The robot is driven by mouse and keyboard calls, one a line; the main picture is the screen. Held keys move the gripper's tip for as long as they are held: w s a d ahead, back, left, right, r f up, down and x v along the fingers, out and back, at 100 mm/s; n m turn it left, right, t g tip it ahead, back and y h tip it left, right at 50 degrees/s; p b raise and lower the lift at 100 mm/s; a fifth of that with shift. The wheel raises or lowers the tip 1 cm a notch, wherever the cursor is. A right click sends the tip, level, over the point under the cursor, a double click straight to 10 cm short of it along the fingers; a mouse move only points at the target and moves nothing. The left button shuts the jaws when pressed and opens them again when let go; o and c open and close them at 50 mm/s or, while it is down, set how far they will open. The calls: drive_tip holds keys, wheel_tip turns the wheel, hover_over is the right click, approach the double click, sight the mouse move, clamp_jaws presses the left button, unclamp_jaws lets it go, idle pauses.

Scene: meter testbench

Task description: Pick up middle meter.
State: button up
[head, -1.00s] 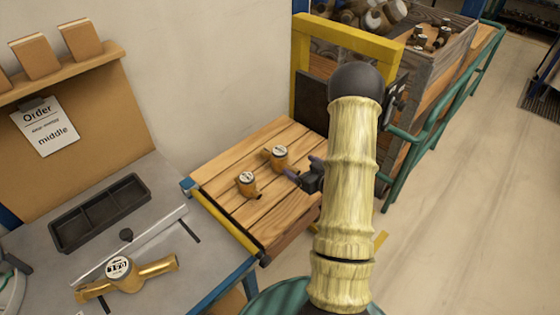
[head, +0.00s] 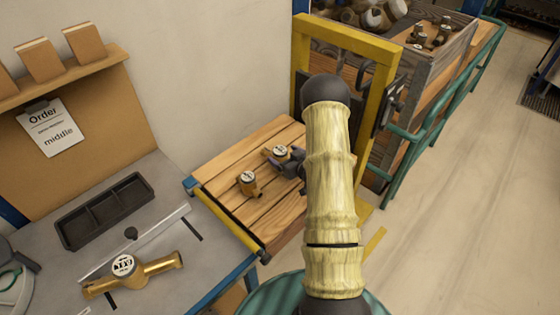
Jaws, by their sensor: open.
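Two small brass meters with white dials are on the slatted wooden table: a nearer one (head: 248,181) and a farther one (head: 279,152). My gripper (head: 284,164) is open right at the farther meter, coming from the right and partly covering its lower part. I cannot tell whether the fingers are around it or only beside it. A larger-looking brass meter (head: 126,269) lies on the grey bench at lower left. My arm hides the right part of the wooden table (head: 222,178), so any further meter there is hidden. The order sheet (head: 51,128) reads "middle".
A black compartment tray (head: 105,211) and a metal straight edge (head: 135,243) lie on the grey bench (head: 165,180). A yellow frame (head: 377,95) and a wooden crate (head: 440,85) of brass parts stand behind my arm. Open floor lies at right.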

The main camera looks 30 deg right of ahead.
sight(277, 149)
drive_tip(key=p+x, duration=0.1)
drive_tip(key=x, duration=0.2)
drive_tip(key=shift+w+a+r+p, duration=0.1)
drive_tip(key=shift+w+a+p, duration=0.1)
drive_tip(key=shift+w+p, duration=0.15)
drive_tip(key=shift+w+f, duration=0.25)
drive_tip(key=shift+w, duration=0.25)
drive_tip(key=shift+r, duration=0.1)
drive_tip(key=c, duration=1.6)
drive_tip(key=shift+r+b, duration=1.1)
drive_tip(key=shift+r, duration=3.9)
